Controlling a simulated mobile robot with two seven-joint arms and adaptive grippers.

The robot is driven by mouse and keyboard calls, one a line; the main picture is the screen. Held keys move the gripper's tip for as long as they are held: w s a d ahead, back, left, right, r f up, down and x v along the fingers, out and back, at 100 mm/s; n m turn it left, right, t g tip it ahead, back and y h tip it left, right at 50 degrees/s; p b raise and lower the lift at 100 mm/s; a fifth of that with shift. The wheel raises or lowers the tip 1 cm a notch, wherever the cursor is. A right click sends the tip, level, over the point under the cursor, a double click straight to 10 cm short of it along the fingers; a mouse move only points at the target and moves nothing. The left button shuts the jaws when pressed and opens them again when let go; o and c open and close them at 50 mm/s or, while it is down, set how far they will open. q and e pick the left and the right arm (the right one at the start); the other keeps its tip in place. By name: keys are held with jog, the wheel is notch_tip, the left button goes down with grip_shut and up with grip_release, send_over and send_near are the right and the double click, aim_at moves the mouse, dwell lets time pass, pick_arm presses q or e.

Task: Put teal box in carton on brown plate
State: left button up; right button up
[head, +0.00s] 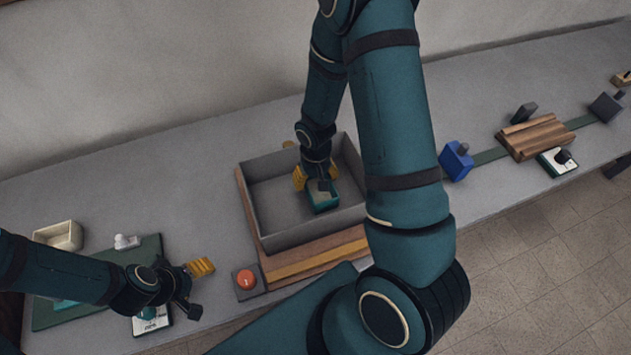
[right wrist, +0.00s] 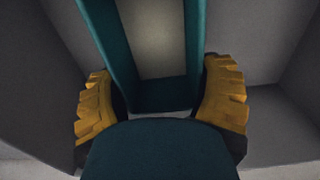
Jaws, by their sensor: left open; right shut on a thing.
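The teal box (head: 323,198), small and open-topped, is inside the grey carton (head: 272,241), toward its front right. The carton stands on the brown plate (head: 250,217), a wooden board with a lighter stripe along the front. My right gripper (head: 315,179) reaches down into the carton and is shut on the teal box. In the right wrist view its yellow fingers sit on either side of the teal box (right wrist: 165,95). I cannot tell whether the box touches the carton floor. My left gripper (head: 196,287) is open and empty, left of the plate.
A red button on a dark base (head: 246,280) stands by the plate's front left corner. A green mat (head: 150,247) and cream bin (head: 60,236) lie at left. A blue block (head: 456,162) and wooden block (head: 535,137) stand at right. My right arm hides the carton's right side.

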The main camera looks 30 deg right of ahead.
pick_arm(q)
jog(key=shift+f, duration=0.2)
pick_arm(e)
jog(key=shift+f, duration=0.9)
jog(key=shift+r, duration=0.1)
pick_arm(q)
jog(key=shift+s+f, duration=0.1)
jog(key=shift+f, duration=0.05)
pick_arm(e)
jog(key=o, duration=0.7)
jog(key=shift+f, duration=0.2)
jog(key=o, duration=0.5)
jog(key=shift+c, duration=0.2)
jog(key=shift+r, duration=0.2)
pick_arm(q)
jog(key=shift+r, duration=0.3)
pick_arm(e)
jog(key=shift+w+r, duration=0.1)
jog(key=shift+r, duration=0.25)
pick_arm(q)
jog(key=shift+w+r+p, duration=0.2)
jog(key=shift+r+p, duration=0.25)
jog(key=shift+p, duration=0.05)
jog(key=shift+w+r+p, duration=0.2)
jog(key=shift+r+p, duration=0.25)
pick_arm(e)
notch_tip(320, 180, up, 11)
jog(key=shift+r, duration=0.15)
